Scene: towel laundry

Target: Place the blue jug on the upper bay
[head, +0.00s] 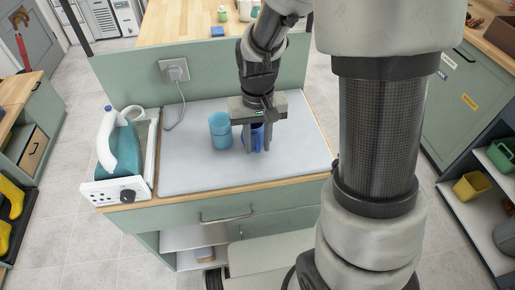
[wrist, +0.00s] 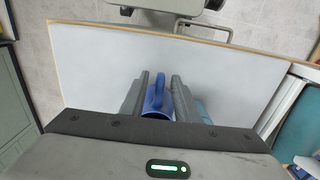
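The blue jug (head: 258,135) stands upright on the pale ironing surface, partly hidden by my gripper (head: 257,147). My gripper points down with one finger on each side of the jug. In the wrist view, the jug and its handle (wrist: 158,92) show between the fingers (wrist: 160,88); the jug fills most of the gap, and I cannot tell whether both fingers press on it. A light-blue cup (head: 220,131) stands just left of the gripper. Below the counter is an open compartment with an upper bay (head: 192,238) over a lower shelf; I cannot tell if this is the task's bay.
The counter's right part (head: 305,145) is clear. Shelves at far right hold a yellow tub (head: 472,187) and a green tub (head: 502,154).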

